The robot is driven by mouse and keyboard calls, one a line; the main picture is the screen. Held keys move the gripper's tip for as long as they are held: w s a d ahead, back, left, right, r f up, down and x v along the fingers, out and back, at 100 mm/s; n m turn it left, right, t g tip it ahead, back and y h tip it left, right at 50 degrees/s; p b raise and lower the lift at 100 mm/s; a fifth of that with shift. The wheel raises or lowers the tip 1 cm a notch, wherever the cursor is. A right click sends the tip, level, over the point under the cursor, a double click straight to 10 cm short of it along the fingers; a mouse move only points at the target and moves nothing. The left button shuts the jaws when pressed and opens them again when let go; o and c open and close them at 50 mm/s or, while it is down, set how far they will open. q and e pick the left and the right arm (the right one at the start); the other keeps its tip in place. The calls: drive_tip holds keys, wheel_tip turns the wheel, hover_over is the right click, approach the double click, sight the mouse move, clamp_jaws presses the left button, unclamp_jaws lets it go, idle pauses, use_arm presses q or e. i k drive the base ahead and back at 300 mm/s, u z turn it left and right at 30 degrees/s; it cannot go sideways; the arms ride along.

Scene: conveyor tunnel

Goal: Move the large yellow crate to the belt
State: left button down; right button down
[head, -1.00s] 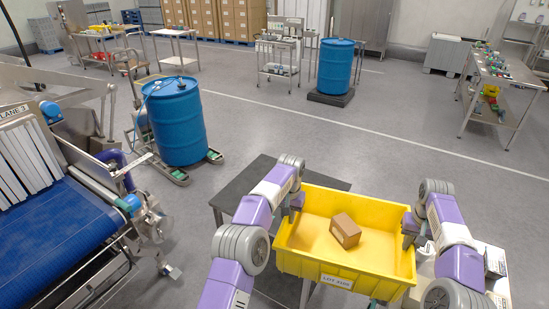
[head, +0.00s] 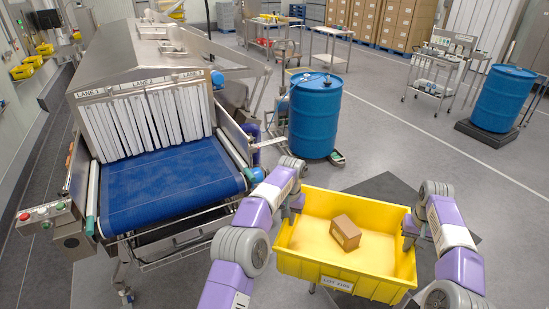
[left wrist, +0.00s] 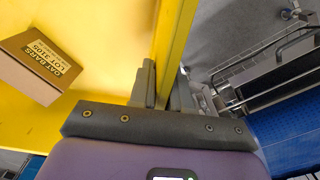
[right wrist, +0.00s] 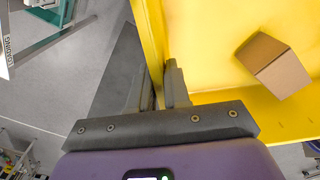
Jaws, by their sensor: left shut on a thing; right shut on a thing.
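The large yellow crate (head: 345,268) is held level in front of me, with a white lot label on its near wall and a small brown carton (head: 345,232) inside. My left gripper (head: 296,203) is shut on the crate's left wall; the left wrist view shows the wall between its fingers (left wrist: 163,85). My right gripper (head: 409,226) is shut on the right wall, also seen in the right wrist view (right wrist: 165,88). The blue belt (head: 170,188) is ahead to the left, apart from the crate, running under a white strip curtain (head: 145,122).
A blue drum (head: 315,115) stands beyond the crate, another (head: 503,98) at far right. A control box with buttons (head: 45,215) is at the belt's left side. Open floor lies between belt and crate.

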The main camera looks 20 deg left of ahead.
sight(167, 169)
drive_tip(key=u, duration=1.55)
